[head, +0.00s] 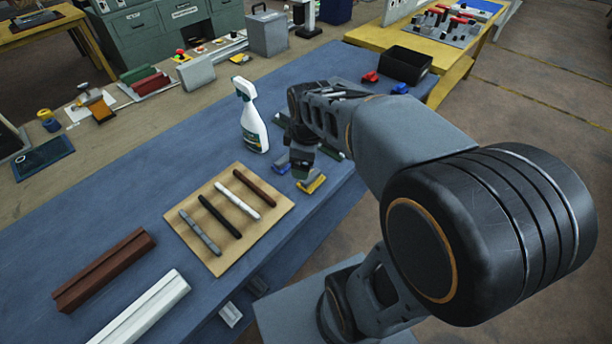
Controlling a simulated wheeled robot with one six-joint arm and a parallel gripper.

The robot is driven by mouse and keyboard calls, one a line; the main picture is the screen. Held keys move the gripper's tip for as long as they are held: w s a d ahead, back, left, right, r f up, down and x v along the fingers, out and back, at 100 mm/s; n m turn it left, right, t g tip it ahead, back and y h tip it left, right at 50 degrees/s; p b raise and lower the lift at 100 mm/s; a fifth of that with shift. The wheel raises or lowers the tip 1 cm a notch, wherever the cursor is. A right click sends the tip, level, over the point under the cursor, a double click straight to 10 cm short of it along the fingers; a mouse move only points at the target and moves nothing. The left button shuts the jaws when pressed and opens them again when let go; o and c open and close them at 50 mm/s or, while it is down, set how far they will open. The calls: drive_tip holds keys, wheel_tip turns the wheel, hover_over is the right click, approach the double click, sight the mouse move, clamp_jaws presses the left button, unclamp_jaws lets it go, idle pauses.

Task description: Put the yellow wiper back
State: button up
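The yellow wiper (313,185) is a small block at the front edge of the blue bench mat, just below and right of my gripper (302,174). My gripper points down at its near end. I cannot tell whether it touches the wiper or whether its fingers are open or shut. A small blue block (281,165), perhaps another wiper, sits just left of my gripper. Green bar-like pieces (331,151) lie behind it, partly hidden by my arm.
A white spray bottle (253,122) stands behind and left of my gripper. A tan board (264,233) with several bars lies left. Brown (103,268) and white (145,314) profiles lie front left. A black bin (405,64), red clips (370,77) and blue clip (400,88) are at the far end.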

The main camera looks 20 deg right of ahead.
drive_tip(key=s+a+r+m+t, duration=0.2)
drive_tip(key=s+a+m, duration=0.1)
drive_tip(key=s+m, duration=0.5)
drive_tip(key=shift+a+m, duration=0.2)
drive_tip(key=shift+m, duration=1.1)
